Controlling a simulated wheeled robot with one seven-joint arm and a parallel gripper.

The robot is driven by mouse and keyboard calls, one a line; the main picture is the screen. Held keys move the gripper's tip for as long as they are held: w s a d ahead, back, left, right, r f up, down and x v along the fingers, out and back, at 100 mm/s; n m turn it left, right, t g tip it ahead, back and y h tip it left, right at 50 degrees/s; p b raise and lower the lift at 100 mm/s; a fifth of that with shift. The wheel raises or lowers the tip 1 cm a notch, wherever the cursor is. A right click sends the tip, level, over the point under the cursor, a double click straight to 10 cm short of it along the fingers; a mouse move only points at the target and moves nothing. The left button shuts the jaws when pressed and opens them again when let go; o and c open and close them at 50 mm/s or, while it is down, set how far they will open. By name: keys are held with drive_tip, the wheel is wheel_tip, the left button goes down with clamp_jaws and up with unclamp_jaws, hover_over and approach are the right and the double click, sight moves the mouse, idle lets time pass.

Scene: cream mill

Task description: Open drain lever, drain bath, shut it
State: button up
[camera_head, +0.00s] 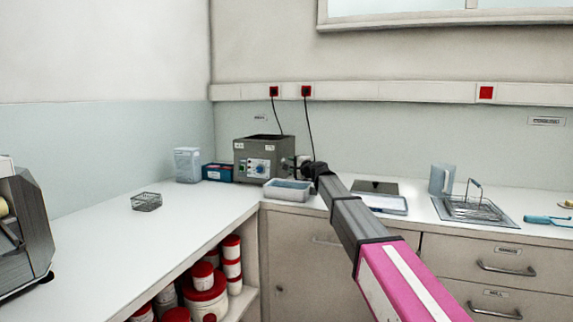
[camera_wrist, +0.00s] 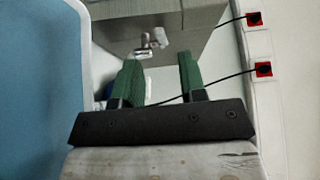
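The grey bath (camera_head: 262,160) stands at the back of the counter, with dials on its front; its side wall fills the top of the wrist view (camera_wrist: 120,25). A small metallic drain tap with its lever (camera_wrist: 150,42) sticks out from that wall, just ahead of my fingers. I cannot tell which way the lever is turned. My gripper (camera_wrist: 160,68) has its two green fingers apart, with nothing held between them. In the head view my gripper (camera_head: 304,163) is at the bath's right side, largely hidden by my arm.
A shallow grey tray (camera_head: 288,183) stands in front of the bath; its pale rim and blue inside (camera_wrist: 40,90) fill the wrist view's left. A clear tub (camera_head: 187,165) and a blue box (camera_head: 217,173) stand left. Cables run from red sockets (camera_head: 306,91) behind the bath.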

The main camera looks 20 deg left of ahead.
sight(283, 161)
drive_tip(key=v, duration=0.4)
drive_tip(key=shift+s, duration=0.1)
drive_tip(key=x, duration=1)
drive_tip(key=shift+d, duration=0.1)
clamp_jaws()
idle(0.3)
